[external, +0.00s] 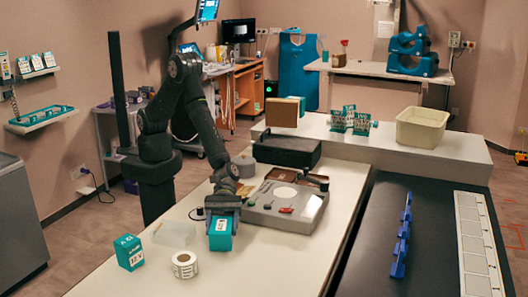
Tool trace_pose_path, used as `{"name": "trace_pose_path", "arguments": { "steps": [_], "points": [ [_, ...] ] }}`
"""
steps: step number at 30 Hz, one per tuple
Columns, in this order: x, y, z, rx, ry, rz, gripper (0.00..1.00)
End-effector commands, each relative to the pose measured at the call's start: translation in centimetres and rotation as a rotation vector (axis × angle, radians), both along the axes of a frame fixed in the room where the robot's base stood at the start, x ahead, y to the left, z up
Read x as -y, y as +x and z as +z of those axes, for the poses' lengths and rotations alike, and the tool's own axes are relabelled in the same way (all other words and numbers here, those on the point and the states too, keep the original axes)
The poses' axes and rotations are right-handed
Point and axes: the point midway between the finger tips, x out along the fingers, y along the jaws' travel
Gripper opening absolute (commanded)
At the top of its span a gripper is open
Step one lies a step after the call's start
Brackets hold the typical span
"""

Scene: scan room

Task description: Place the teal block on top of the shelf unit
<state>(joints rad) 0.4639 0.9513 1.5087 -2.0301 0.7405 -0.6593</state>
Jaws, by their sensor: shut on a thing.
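My gripper (224,207) is over the near end of the white table and points down. It is shut on a teal block (220,238) with a pale label on its front. The block is upright and close to the tabletop; I cannot tell whether it touches it. A second teal block (129,253) with white markings stands on the table to the left, apart from my gripper. No piece is clearly the shelf unit; a long, low white unit (452,150) with a flat top stands behind the table.
A grey device (303,215) with a round pad sits just right of my gripper. A label roll (184,265) and a clear tray (174,234) are to the left. A brown box (283,111), teal racks and a cream bin (421,128) stand on the white unit.

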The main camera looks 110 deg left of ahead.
Motion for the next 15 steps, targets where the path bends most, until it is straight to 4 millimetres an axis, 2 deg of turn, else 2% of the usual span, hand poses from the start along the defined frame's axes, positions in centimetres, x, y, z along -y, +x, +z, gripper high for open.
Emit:
{"name": "trace_pose_path", "arguments": {
  "steps": [3, 13, 14, 15],
  "points": [
    [0.03, 0.03, -0.87, 0.001, -0.002, 0.001, 0.20],
    [0.04, 0.01, -1.15, 0.002, -0.001, 0.001, 0.20],
    [0.02, -0.01, -1.16, 0.002, 0.000, 0.001, 0.66],
    [0.02, 0.00, -1.16, 0.002, 0.000, 0.001, 0.74]
  ]
}}
